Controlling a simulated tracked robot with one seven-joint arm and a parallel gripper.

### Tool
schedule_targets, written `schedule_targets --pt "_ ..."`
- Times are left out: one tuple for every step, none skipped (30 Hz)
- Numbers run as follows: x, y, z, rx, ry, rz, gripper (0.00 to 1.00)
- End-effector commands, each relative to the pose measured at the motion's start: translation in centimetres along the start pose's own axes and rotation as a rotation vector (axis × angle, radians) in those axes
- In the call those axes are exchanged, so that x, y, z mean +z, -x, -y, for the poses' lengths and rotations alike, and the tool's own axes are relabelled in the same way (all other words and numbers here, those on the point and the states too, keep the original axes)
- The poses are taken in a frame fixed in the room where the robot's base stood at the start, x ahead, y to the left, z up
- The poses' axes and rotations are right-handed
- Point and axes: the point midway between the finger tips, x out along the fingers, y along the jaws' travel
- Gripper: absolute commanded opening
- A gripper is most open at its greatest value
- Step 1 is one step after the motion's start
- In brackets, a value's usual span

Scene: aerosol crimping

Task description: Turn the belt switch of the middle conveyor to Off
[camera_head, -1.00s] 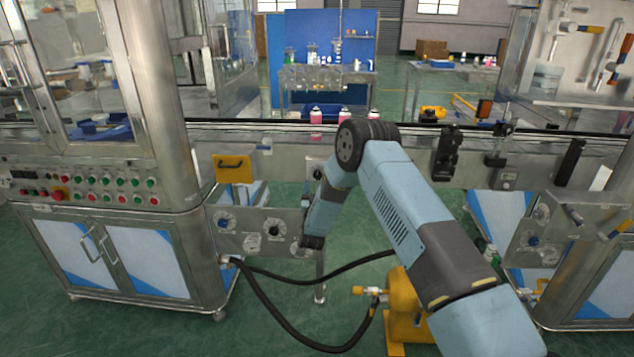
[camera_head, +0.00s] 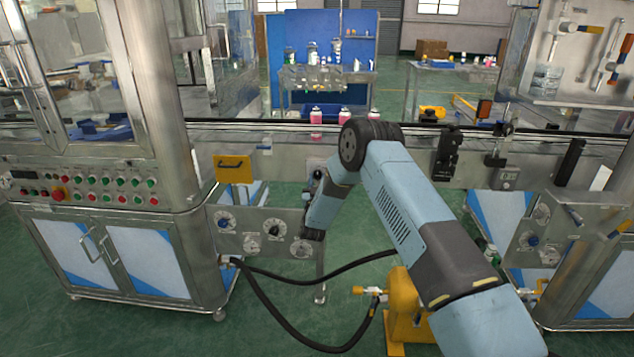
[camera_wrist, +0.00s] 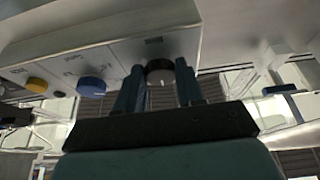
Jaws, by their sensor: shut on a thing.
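In the wrist view, the two dark fingers of my gripper (camera_wrist: 160,92) are closed around a dark round knob (camera_wrist: 160,72) on a pale panel (camera_wrist: 110,60). The knob's pointing direction cannot be read. A blue knob (camera_wrist: 91,87) and a yellow knob (camera_wrist: 37,85) sit to the left on the same panel, clear of the fingers. In the head view, the middle conveyor (camera_head: 285,150) runs behind my arm. My gripper's fingers and the gripped knob cannot be made out there, so the head view does not show which setting it has.
A grey panel below the conveyor carries a blue knob (camera_head: 224,223) and a black dial (camera_head: 273,230), left of my wrist. A machine cabinet with a row of buttons (camera_head: 120,183) stands at left. A black hose (camera_head: 290,275) and a yellow stand (camera_head: 405,315) occupy the floor in front.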

Motion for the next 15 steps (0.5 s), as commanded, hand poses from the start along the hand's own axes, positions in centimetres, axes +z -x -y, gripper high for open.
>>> schedule_targets --pt "-0.02 0.01 0.09 -0.001 -0.001 0.0 0.24" --pt "-0.03 0.01 0.1 -0.001 -0.001 0.0 0.21" --pt "-0.03 0.02 0.11 -0.001 -0.001 0.0 0.17" --pt "-0.03 0.02 0.11 -0.001 -0.001 0.0 0.14" --pt "-0.03 0.02 0.12 -0.001 -0.001 0.0 0.11" --pt "-0.03 0.02 0.13 -0.002 -0.001 0.0 0.07" --pt "-0.03 0.02 0.13 -0.002 -0.001 0.0 0.07" --pt "-0.03 0.02 0.14 -0.002 -0.001 0.0 0.07" --pt "-0.04 0.02 0.14 -0.002 0.0 0.0 0.07" --pt "-0.04 0.02 0.15 -0.003 0.002 0.0 0.07" --pt "-0.04 0.02 0.15 -0.005 0.004 0.0 0.07" --pt "-0.04 0.03 0.15 -0.007 0.01 0.0 0.07" --pt "-0.05 0.03 0.15 -0.009 0.015 0.0 0.07" --pt "-0.05 0.03 0.15 -0.012 0.022 0.0 0.07" --pt "-0.06 0.04 0.16 -0.017 0.033 0.0 0.07"
